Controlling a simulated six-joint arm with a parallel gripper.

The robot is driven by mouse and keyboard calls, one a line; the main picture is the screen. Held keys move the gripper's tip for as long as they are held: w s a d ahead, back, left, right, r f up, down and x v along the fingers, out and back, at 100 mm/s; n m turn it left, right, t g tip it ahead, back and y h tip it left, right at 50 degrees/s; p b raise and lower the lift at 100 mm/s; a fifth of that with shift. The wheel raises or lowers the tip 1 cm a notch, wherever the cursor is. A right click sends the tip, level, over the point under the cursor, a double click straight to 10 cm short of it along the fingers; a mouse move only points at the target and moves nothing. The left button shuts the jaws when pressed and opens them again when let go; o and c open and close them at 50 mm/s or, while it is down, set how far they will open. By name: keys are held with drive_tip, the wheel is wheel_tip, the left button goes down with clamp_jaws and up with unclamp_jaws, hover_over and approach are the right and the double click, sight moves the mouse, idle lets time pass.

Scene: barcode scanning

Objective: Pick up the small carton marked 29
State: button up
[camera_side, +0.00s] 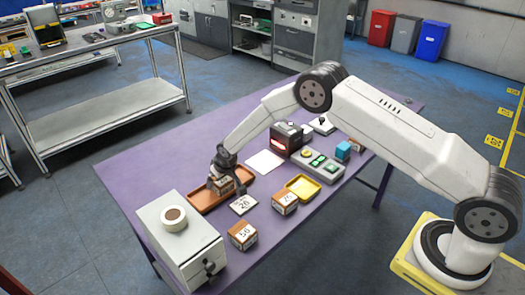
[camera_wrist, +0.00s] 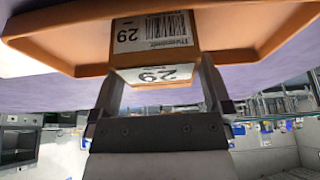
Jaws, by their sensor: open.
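The small carton marked 29 (camera_wrist: 152,32) is brown and white with a barcode label, and shows at the top of the wrist view. In the side view the carton (camera_side: 223,187) stands in the orange-brown tray (camera_side: 203,202), partly hidden by my gripper (camera_side: 223,176). The tray's rim also shows in the wrist view (camera_wrist: 52,58). In the wrist view my gripper (camera_wrist: 158,80) has its fingers apart, one on each side of the carton's near end. I cannot tell whether the fingers touch it.
A card marked 26 (camera_side: 243,204), a carton marked 36 (camera_side: 285,202) and another carton (camera_side: 242,236) lie near the tray. A yellow tray (camera_side: 303,188), dark scanner (camera_side: 286,138) and button panel (camera_side: 318,165) stand to the right. A grey cabinet (camera_side: 180,243) stands at front left.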

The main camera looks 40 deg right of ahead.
drive_tip(key=c, duration=1.1)
drive_tip(key=shift+r, duration=0.15)
drive_tip(key=shift+c, duration=0.2)
drive_tip(key=shift+r, duration=0.8)
drive_tip(key=s+d+r, duration=0.1)
drive_tip(key=s+r, duration=1)
drive_tip(key=s, duration=0.3)
drive_tip(key=shift+d, duration=0.15)
